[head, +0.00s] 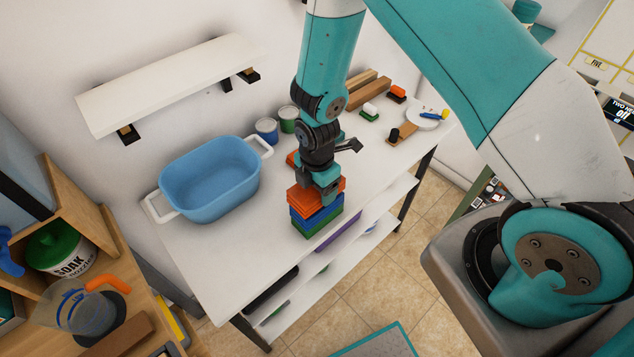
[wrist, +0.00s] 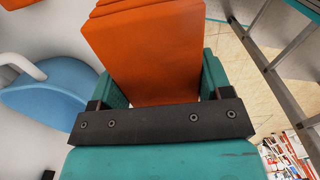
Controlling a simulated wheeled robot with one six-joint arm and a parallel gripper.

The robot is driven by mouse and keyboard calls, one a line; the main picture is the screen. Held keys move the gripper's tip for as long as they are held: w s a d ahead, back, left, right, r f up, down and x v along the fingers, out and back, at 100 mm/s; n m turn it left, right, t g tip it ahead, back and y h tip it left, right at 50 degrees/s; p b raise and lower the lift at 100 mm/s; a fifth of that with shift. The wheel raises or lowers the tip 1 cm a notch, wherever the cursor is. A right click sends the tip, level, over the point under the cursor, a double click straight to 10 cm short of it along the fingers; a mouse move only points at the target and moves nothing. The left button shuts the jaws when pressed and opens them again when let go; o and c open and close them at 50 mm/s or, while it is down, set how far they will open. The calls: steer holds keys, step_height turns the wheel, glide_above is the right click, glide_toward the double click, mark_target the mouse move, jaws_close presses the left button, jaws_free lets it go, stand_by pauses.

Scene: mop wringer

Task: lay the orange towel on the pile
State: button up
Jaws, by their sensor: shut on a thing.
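The orange towel (head: 302,199) is a folded block right above the pile, held between the fingers of my gripper (head: 326,190). In the wrist view the towel (wrist: 150,50) fills the space between the two teal fingers (wrist: 160,85). The pile has a blue towel (head: 322,215) over a green towel (head: 318,228) near the table's front edge. The orange towel looks to be at the blue one's top; whether it rests there fully or is slightly above, I cannot tell. My gripper hides part of its top.
A blue tub (head: 210,180) with white handles stands left on the white table (head: 240,255). Another orange item (head: 292,158) lies behind my gripper. Two cans (head: 267,130), brushes (head: 397,93) and a white plate (head: 422,118) are farther back. A wall shelf (head: 170,80) hangs above.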

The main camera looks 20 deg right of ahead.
steer(key=shift+f+b, duration=0.3)
steer(key=shift+f, duration=0.4)
steer(key=o, duration=1)
step_height(320, 180, up, 18)
steer(key=f+b, duration=0.1)
steer(key=b, duration=0.2)
steer(key=s+a+r+m+y+b, duration=0.2)
steer(key=s+r+m, duration=0.3)
steer(key=s+m, duration=0.2)
steer(key=s+a+r+m+y+b, duration=0.1)
steer(key=s+r+m, duration=0.4)
steer(key=s, duration=0.6)
steer(key=a+m+y, duration=0.1)
steer(key=m, duration=0.1)
steer(key=shift+s+a+m+b, duration=0.3)
steer(key=shift+b, duration=0.1)
